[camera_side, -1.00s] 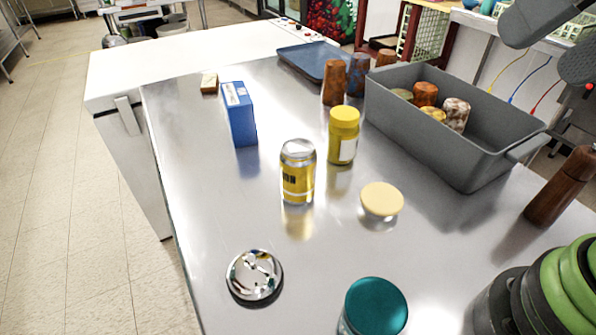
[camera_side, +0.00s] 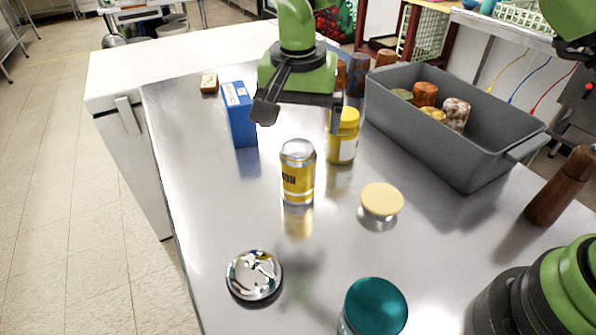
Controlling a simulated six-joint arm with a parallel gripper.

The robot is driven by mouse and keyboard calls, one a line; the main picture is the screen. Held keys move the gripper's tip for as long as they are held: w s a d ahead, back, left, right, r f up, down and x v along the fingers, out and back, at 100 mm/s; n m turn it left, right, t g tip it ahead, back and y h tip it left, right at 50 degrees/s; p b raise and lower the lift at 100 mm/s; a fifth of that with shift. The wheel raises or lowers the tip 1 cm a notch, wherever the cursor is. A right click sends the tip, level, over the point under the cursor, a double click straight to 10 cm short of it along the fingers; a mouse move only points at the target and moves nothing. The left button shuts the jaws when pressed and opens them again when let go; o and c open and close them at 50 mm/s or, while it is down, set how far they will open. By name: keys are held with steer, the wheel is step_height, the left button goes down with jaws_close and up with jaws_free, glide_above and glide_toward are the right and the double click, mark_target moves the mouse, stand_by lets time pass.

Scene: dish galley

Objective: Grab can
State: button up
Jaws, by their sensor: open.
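A yellow can (camera_side: 298,174) with a silver top stands upright on the steel table (camera_side: 215,215). My gripper (camera_side: 300,118) is above and behind the can in the side view, with its two dark fingers spread wide and nothing between them. The left finger hangs in front of the blue box, and the right finger overlaps the yellow-lidded jar in the picture. The gripper appears apart from the can.
A yellow-lidded jar (camera_side: 343,137) stands close behind the can and a blue box (camera_side: 239,115) to its left. A cream-topped knob (camera_side: 381,203), a shiny round lid (camera_side: 254,275) and a teal-lidded jar (camera_side: 374,308) are nearer. A grey bin (camera_side: 440,137) stands right.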

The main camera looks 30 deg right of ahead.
mark_target(298, 161)
steer(key=f, duration=0.3)
steer(key=w+f, duration=0.1)
steer(key=f, duration=0.6)
steer(key=shift+w+d, duration=0.15)
steer(key=shift+d, duration=0.15)
steer(key=c, duration=1.2)
